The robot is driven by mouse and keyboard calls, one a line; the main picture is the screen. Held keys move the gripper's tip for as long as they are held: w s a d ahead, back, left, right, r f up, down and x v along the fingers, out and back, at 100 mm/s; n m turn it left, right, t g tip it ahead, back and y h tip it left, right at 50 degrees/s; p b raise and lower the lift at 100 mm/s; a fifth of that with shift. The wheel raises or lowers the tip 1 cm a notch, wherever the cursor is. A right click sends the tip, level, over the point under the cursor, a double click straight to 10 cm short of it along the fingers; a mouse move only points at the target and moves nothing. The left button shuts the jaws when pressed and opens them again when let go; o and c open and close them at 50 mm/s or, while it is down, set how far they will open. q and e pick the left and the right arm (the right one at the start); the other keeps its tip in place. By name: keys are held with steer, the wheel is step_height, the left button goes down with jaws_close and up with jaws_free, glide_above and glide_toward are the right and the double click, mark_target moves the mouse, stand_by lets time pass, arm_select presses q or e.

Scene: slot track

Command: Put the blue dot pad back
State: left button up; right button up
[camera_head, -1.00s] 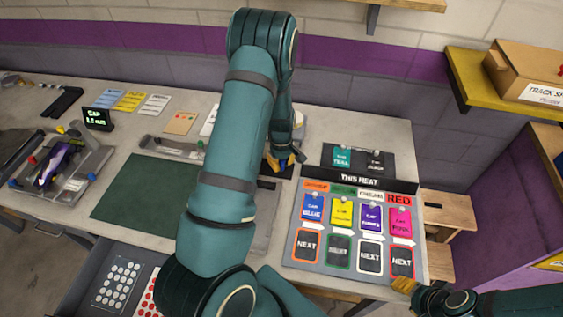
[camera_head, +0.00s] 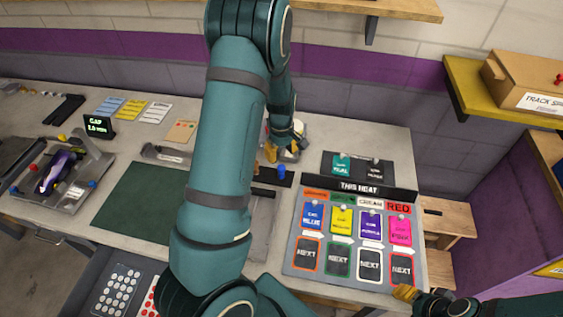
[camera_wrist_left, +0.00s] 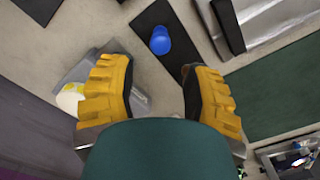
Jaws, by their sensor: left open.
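A small blue rounded piece, which looks like the blue dot pad (camera_head: 281,172), stands on a black strip (camera_head: 264,175) on the bench. In the left wrist view the blue piece (camera_wrist_left: 160,40) sits on the black strip (camera_wrist_left: 181,52), ahead of the gap between the fingers and apart from both. My left gripper (camera_head: 285,151) is open and empty, just behind and above the piece. Its yellow fingers (camera_wrist_left: 160,90) are spread wide in the wrist view. My right gripper (camera_head: 405,292) shows partly at the lower right; its finger gap is unclear.
A clear container with a white round thing (camera_wrist_left: 70,97) is close beside one left finger. The heat board (camera_head: 350,268) with coloured cards lies to the right. A green mat (camera_head: 140,205) lies left. An open drawer (camera_head: 82,265) holds dotted sheets. My left arm hides the bench middle.

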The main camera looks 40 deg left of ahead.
mark_target(281, 166)
arm_select(q)
steer(key=shift+r, duration=1.55)
steer(key=shift+s+f, duration=0.1)
